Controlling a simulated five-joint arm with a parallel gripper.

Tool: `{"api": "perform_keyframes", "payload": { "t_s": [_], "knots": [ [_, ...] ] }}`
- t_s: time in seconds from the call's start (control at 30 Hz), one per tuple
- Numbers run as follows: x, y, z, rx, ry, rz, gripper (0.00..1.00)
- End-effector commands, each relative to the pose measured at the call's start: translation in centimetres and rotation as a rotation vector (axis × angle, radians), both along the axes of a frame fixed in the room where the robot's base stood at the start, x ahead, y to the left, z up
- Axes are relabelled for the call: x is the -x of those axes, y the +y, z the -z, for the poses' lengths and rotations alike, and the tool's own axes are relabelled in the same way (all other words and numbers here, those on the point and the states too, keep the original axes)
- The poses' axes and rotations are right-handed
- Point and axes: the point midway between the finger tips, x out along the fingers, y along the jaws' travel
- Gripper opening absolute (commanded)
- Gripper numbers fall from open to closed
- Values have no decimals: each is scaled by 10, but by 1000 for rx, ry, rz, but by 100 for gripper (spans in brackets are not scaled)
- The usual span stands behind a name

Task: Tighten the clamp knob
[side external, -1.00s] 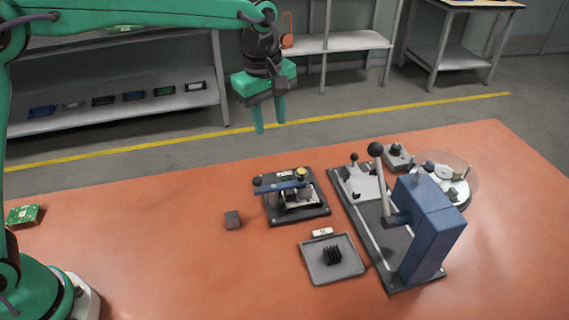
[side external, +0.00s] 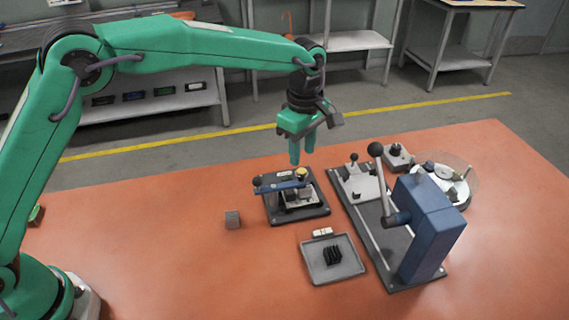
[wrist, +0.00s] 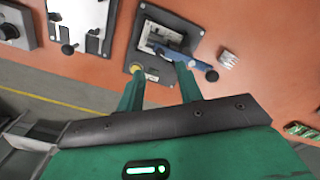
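The clamp fixture (side external: 317,210) is a dark base plate with a blue bar (side external: 282,187) across it and a light part under the bar. A yellow knob (side external: 301,172) stands at its back edge; I take it for the clamp knob. My gripper (side external: 302,157) points down above the back of the fixture, open and empty, with its fingers apart. In the wrist view the yellow knob (wrist: 138,69) shows just beyond the tip of the left finger, not between the fingers. The blue bar (wrist: 172,54) lies ahead of the right finger.
A blue lever press (side external: 430,230) with a tall handle stands right of the fixture. A grey tray (side external: 315,272) with a black finned part (side external: 332,255) lies in front. A round turntable (side external: 440,185) is at the back right.

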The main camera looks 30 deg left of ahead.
Motion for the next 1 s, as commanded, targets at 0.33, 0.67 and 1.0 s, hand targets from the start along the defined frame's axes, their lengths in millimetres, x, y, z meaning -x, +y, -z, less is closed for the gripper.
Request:
{"api": "perform_keyframes", "payload": {
  "t_s": [0.33,0.67,1.0],
  "knots": [
    [1,0,42,-1,2,1,36],
    [0,0,63,0,0,1,36],
    [0,0,64,0,0,1,20]
  ]
}}
